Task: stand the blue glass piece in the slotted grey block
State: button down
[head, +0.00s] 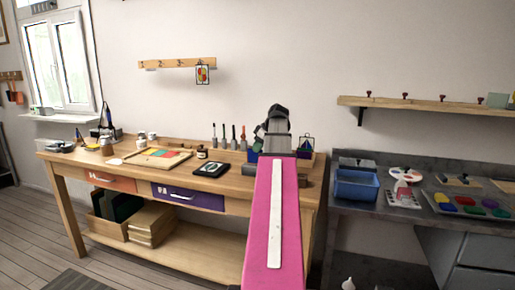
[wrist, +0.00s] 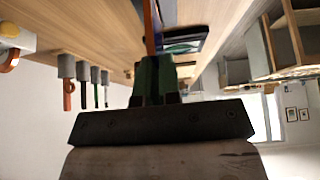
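My gripper (head: 275,124) is raised above the right end of the wooden workbench, at the end of my pink arm. In the wrist view, its green and dark finger parts (wrist: 156,78) are close together. A narrow blue strip (wrist: 158,22) beside an orange strip shows beyond them. I cannot tell whether this is the blue glass piece or whether my fingers hold it. In the head view, a blue patch (head: 253,155) shows on the bench left of my arm.
Several tools (head: 229,138) stand along the back of the wooden bench (head: 130,172). A black pad (head: 211,170) and a tray with coloured pieces (head: 157,157) lie left of my arm.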

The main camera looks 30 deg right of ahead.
jog(key=shift+f, duration=1.8)
dwell(1.6)
jog(key=c, duration=0.8)
grip_release()
jog(key=shift+o, duration=0.2)
jog(key=shift+r, duration=3.55)
